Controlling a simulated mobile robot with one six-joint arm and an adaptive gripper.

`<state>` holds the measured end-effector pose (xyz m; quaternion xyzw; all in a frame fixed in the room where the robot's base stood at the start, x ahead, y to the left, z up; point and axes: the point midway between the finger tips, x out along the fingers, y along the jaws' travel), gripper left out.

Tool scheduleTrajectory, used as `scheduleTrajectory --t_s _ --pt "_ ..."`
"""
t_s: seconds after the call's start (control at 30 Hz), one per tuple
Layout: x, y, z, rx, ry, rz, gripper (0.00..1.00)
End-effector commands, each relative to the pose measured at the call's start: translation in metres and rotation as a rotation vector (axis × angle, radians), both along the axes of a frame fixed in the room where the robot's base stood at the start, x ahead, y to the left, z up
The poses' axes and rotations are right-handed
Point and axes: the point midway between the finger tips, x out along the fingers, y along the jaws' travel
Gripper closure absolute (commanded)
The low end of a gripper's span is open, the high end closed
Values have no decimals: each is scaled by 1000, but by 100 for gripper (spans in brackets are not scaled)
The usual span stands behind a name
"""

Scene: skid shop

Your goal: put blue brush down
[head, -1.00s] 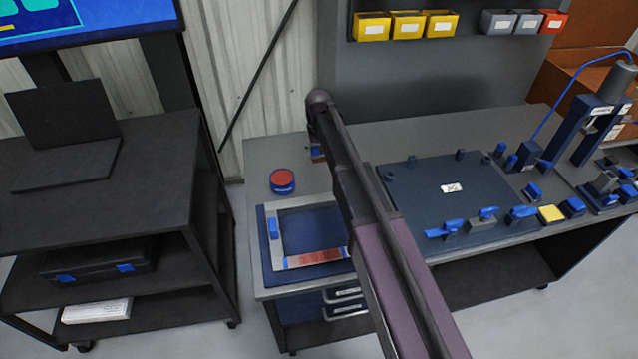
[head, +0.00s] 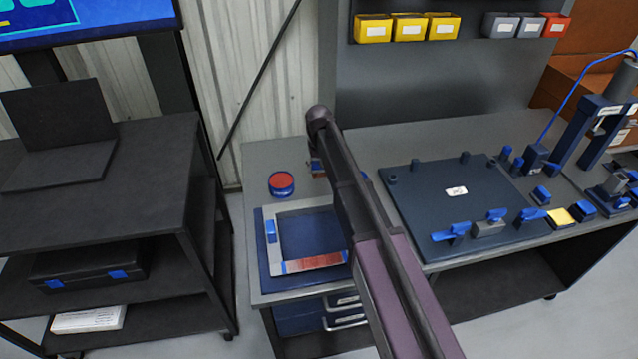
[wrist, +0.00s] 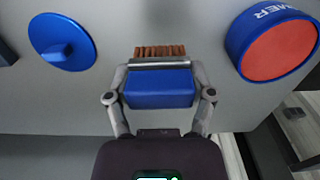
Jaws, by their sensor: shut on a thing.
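The blue brush (wrist: 158,86) is in my gripper (wrist: 158,88), its blue body between the two fingers and its brown bristles pointing away from the wrist. In the head view my arm hides most of the gripper; a small part of the brush (head: 316,168) shows left of the arm, over the grey bench (head: 262,158). The brush is at or close above the bench top; I cannot tell whether it touches.
A round blue tin with a red top (head: 281,184) stands left of the brush, and a blue disc with a knob (wrist: 62,42) lies on its other side. A framed blue tray (head: 262,262) is in front. A dark plate with clamps (head: 430,190) is to the right.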

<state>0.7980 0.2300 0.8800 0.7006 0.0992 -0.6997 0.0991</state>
Motion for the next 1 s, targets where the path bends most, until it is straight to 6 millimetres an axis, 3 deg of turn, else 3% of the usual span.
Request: scheduleTrajectory --t_s 0.63,1.0 --pt "0 -1 -11 0 0 -1 68" --pt "0 -1 -38 0 0 -2 68"
